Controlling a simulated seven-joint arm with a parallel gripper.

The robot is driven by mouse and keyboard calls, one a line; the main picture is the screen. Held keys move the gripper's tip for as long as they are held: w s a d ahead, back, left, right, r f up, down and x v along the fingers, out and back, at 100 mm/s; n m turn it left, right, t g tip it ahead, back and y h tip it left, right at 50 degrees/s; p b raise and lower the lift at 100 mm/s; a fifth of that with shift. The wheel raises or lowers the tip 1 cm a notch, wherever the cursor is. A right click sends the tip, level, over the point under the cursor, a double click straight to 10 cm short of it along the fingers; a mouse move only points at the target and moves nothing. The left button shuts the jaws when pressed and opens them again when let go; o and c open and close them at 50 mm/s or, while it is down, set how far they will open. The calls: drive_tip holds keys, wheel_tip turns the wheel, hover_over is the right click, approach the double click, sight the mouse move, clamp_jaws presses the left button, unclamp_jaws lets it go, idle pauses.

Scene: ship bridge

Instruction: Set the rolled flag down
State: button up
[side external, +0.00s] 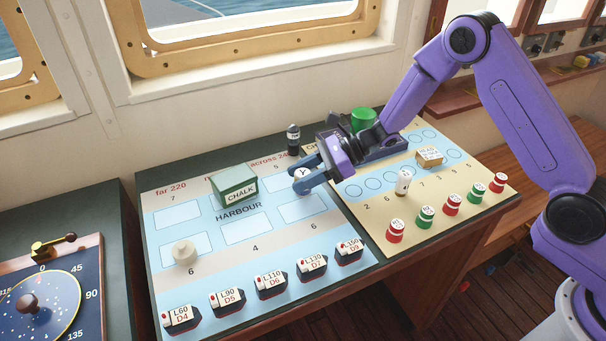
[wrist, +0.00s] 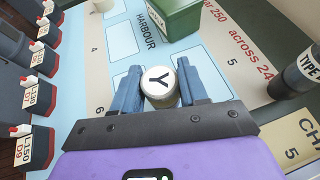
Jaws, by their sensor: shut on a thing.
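The rolled flag, a short white cylinder with a black Y on its top (side external: 302,175), is between my gripper's blue fingers (side external: 306,173). In the wrist view the flag (wrist: 160,90) stands upright with a finger of my gripper (wrist: 160,80) on each side, shut on it. It is over the blue harbour chart (side external: 155,225), near the chart's right edge, between the outlined boxes by 5. I cannot tell whether its base touches the chart. My fingers hide part of its side.
A green CHALK box (side external: 234,187) stands left of my gripper, and a dark bottle (side external: 293,139) behind it. A cream cylinder (side external: 184,254) sits by box 6. Several labelled ship blocks (side external: 227,299) line the front. Several red and green pieces (side external: 396,231) stand on the right chart.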

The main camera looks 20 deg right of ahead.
drive_tip(key=shift+f, duration=0.1)
drive_tip(key=o, duration=1)
drive_tip(key=shift+o, duration=0.2)
drive_tip(key=shift+d+r, duration=0.2)
drive_tip(key=shift+d, duration=0.05)
drive_tip(key=v, duration=1.1)
drive_tip(key=shift+s+d, duration=0.15)
drive_tip(key=shift+d, duration=0.1)
drive_tip(key=shift+r, duration=0.1)
